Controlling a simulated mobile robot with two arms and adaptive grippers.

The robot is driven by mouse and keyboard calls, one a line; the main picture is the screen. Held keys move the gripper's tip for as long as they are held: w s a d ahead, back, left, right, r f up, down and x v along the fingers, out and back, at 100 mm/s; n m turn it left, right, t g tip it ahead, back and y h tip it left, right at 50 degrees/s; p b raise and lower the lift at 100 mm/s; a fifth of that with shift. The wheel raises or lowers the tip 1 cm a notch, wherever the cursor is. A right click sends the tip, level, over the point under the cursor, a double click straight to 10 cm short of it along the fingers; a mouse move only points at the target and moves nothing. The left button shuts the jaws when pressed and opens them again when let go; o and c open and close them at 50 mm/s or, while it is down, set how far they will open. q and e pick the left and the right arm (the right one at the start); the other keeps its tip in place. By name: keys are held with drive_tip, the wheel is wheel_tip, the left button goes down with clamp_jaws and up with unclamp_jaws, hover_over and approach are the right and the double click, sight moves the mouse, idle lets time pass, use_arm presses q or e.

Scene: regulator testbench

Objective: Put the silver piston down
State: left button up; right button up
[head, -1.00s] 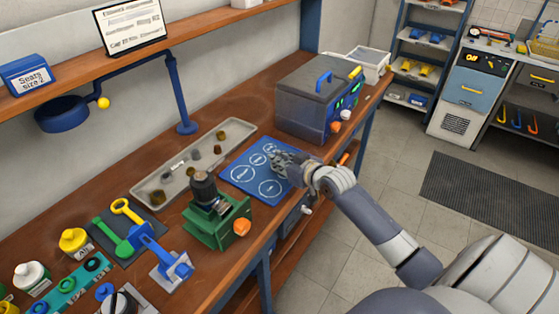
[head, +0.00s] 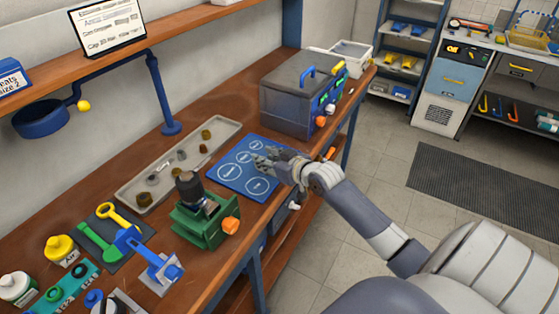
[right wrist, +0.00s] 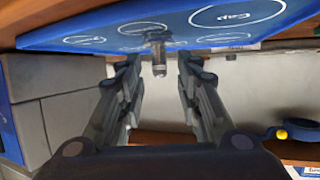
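The silver piston (right wrist: 159,56) shows in the right wrist view as a small grey metal cylinder. It appears to stand upright on the blue mat (right wrist: 90,31), which is marked with white circles. My right gripper (right wrist: 158,68) is open, with one finger on each side of the piston and a visible gap to both. In the head view my right gripper (head: 265,159) is low over the right part of the blue mat (head: 229,184) and hides the piston. My left gripper is not in view.
A long grey tray (head: 129,195) with small parts lies behind the mat. A green fixture (head: 196,226) with a dark cylinder stands left of it. A grey machine with a blue handle (head: 290,103) stands beyond it. The table's front edge is near my right wrist.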

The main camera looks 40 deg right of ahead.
drive_tip(key=v, duration=1.1)
drive_tip(key=shift+s+b, duration=0.2)
drive_tip(key=shift+b, duration=0.2)
drive_tip(key=shift+a, duration=0.1)
